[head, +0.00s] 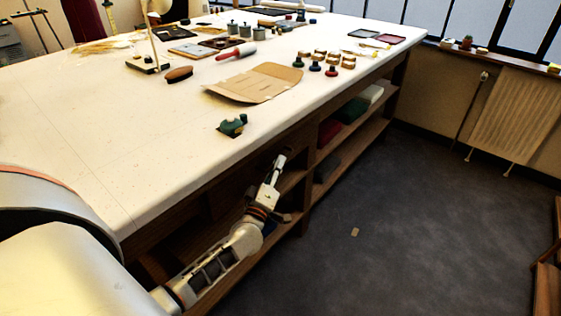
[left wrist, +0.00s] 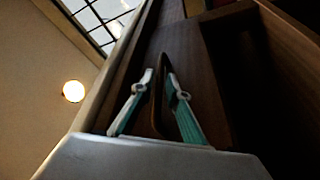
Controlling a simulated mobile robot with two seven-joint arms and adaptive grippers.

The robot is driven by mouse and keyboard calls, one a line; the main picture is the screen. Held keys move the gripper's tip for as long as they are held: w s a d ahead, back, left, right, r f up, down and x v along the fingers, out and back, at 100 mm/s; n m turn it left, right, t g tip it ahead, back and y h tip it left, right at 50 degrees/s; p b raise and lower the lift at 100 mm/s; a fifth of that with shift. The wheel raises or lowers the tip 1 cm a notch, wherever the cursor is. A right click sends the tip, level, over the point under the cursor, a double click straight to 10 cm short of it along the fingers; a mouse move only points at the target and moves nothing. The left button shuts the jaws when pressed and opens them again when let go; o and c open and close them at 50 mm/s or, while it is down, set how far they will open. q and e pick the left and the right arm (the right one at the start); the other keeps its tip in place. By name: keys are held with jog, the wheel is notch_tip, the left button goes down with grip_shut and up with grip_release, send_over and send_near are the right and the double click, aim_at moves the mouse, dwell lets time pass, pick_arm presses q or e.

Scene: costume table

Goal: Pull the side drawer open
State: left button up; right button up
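My left gripper (head: 284,156) is reaching under the tabletop edge, at the side of the table, in the head view. In the left wrist view my left gripper (left wrist: 160,78) has its two teal-padded fingers apart, one on each side of a dark bar handle (left wrist: 157,110). I see no clear contact with the handle. The handle is on a dark brown wooden front, the side drawer (left wrist: 192,62). The drawer front looks closed, though the dim light hides its edges. In the head view the handle is hidden by the gripper and the table edge. My right gripper is not in view.
Open shelves with folded cloth (head: 352,108) are beyond the gripper. The grey floor (head: 400,220) is mostly clear beside the table.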

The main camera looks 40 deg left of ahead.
pick_arm(q)
jog(key=shift+x, duration=0.9)
jog(key=shift+w, duration=0.25)
grip_shut()
